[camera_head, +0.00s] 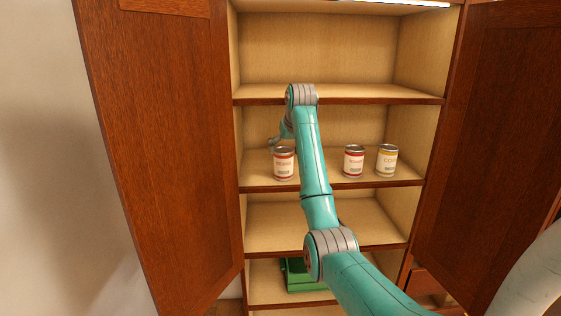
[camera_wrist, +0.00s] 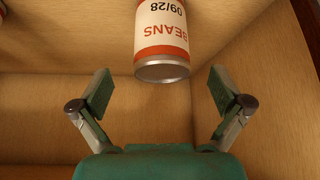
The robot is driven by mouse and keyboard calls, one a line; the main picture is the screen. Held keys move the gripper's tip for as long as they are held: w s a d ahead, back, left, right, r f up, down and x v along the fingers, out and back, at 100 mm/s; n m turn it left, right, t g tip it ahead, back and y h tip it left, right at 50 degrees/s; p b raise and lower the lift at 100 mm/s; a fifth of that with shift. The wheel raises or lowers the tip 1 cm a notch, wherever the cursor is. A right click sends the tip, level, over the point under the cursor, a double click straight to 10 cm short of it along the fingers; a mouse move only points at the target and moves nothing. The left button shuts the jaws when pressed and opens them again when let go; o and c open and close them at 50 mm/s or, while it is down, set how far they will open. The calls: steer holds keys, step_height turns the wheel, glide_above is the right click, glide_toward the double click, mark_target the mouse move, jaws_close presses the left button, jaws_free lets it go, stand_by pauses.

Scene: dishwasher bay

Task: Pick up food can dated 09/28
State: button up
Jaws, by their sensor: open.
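In the wrist view, a white can with red bands (camera_wrist: 162,38) reads "BEANS" and "09/28", upside down in the picture. It lies ahead of my gripper (camera_wrist: 161,92), whose two fingers are spread wide and empty. The can is roughly centred between the finger lines, just beyond the tips, and not held. In the head view, the red-banded can at the left of the middle shelf (camera_head: 284,165) appears to be this can; its date is too small to read there. My gripper is at the arm's end behind and above that can, mostly hidden in the head view.
A second red-banded can (camera_head: 354,161) and a yellow-banded can (camera_head: 387,161) stand to the right on the same shelf (camera_head: 335,184). The upper shelf (camera_head: 400,97) is above. Open doors flank the cabinet at left (camera_head: 165,150) and right (camera_head: 490,140). A green object (camera_head: 300,276) sits low down.

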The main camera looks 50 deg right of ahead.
mark_target(283, 160)
steer(key=shift+x, duration=3.75)
steer(key=shift+s+a, duration=0.1)
steer(key=shift+a, duration=0.1)
steer(key=c, duration=1.6)
steer(key=shift+r, duration=0.1)
